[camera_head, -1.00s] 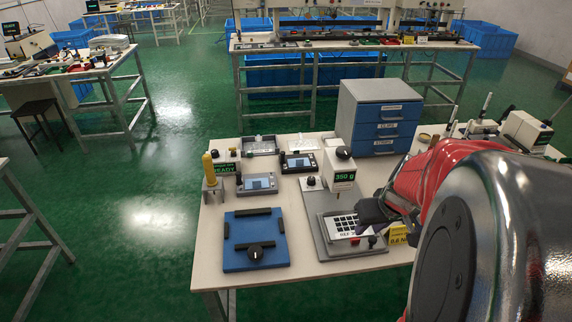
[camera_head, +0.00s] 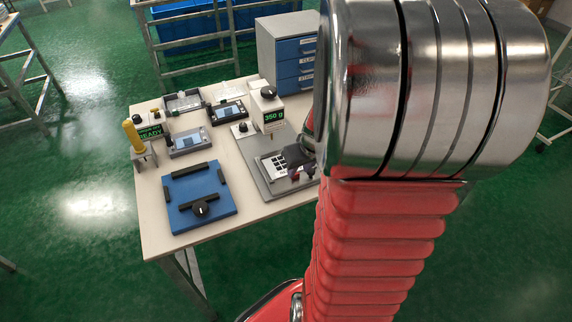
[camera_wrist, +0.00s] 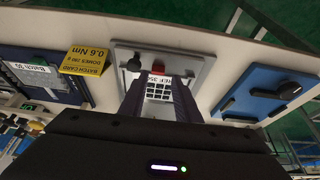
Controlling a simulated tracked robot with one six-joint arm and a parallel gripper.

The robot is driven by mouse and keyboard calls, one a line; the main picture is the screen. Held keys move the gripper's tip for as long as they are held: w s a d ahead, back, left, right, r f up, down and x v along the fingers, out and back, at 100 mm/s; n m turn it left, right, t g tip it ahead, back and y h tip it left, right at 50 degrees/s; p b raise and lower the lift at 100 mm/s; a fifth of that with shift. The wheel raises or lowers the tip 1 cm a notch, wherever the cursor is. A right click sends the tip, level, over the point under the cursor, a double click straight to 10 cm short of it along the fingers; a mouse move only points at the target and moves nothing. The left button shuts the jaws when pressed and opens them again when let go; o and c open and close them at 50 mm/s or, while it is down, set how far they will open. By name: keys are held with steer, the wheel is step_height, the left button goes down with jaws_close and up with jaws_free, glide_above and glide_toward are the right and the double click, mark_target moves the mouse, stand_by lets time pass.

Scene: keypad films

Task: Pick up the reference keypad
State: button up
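The reference keypad (camera_head: 277,166) is a pale panel with dark keys on the grey plate fixture (camera_head: 247,153) at the table's right. It also shows in the wrist view (camera_wrist: 158,91), with a white REF label at its end. My gripper (camera_head: 297,160) is low over the keypad's right part. In the wrist view, the dark fingers of my gripper (camera_wrist: 159,84) stand apart, one on each side of the keypad. I cannot tell whether they touch its edges. My arm hides the fixture's right side.
A box with a 350 g display (camera_head: 268,108) stands just behind the keypad. A blue fixture (camera_head: 182,212) with a black knob lies to the left. A yellow batch card (camera_wrist: 86,62) and a red knob (camera_wrist: 158,67) are near the fingers. A drawer cabinet (camera_head: 283,52) stands behind.

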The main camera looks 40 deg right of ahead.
mark_target(296, 175)
steer(key=shift+d+x, duration=0.1)
steer(key=shift+x, duration=1.2)
steer(key=shift+d+x, duration=0.15)
steer(key=shift+x, duration=1.2)
steer(key=shift+r, duration=0.1)
jaws_close()
